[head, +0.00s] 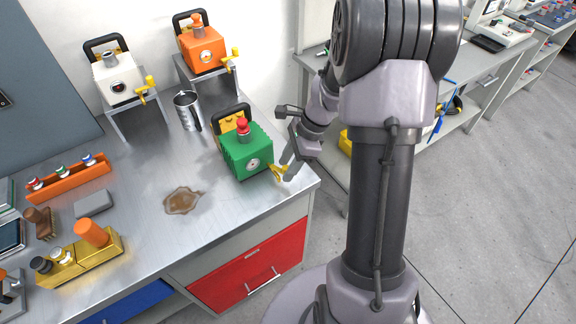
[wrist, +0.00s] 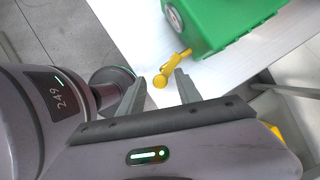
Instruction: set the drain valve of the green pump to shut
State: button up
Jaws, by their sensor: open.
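The green pump (head: 247,155) stands on the metal bench near its right edge, with a red knob on top and a round gauge on its front. Its yellow drain valve (head: 279,172) sticks out low at the right side. In the wrist view the green pump (wrist: 225,22) is at the top right, and the yellow valve (wrist: 174,66) points down-left from it. My gripper (head: 287,172) is at the valve, open. In the wrist view the round valve end shows between the fingertips of my gripper (wrist: 160,80); I cannot tell whether they touch it.
A white pump (head: 118,76) and an orange pump (head: 203,50) stand on raised stands behind. A metal cup (head: 187,110) is left of the green pump. A brown puddle (head: 183,200) lies on the bench in front. The bench's right edge is close to my gripper.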

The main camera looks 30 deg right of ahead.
jog(key=shift+c, duration=0.2)
grip_shut()
jog(key=shift+d+p, duration=0.1)
jog(key=shift+p, duration=0.2)
jog(key=n+p, duration=0.2)
jog(key=n+g+p, duration=0.1)
jog(key=shift+w+d+r, duration=0.25)
jog(key=shift+w+d, duration=0.15)
jog(key=n+p, duration=0.1)
jog(key=w+n+g+p, duration=0.1)
jog(key=n+p, duration=0.1)
jog(key=shift+w+d+n+g, duration=0.15)
jog(key=shift+d+n+g, duration=0.15)
jog(key=shift+d, duration=0.1)
jog(key=n+p, duration=0.1)
jog(key=w+n+g+p, duration=0.1)
jog(key=n, duration=0.1)
jog(key=shift+w+d+f+p, duration=0.1)
jog(key=shift+w+d+p, duration=0.1)
jog(key=shift+p, duration=0.2)
jog(key=shift+w+f+n+g+h+p, duration=0.1)
jog(key=shift+w+n+g+h+p, duration=0.3)
jog(key=shift+n, duration=0.55)
jog(key=shift+w+n+g+h+p, duration=0.2)
jog(key=shift+n+p, duration=0.25)
jog(key=shift+n, duration=0.5)
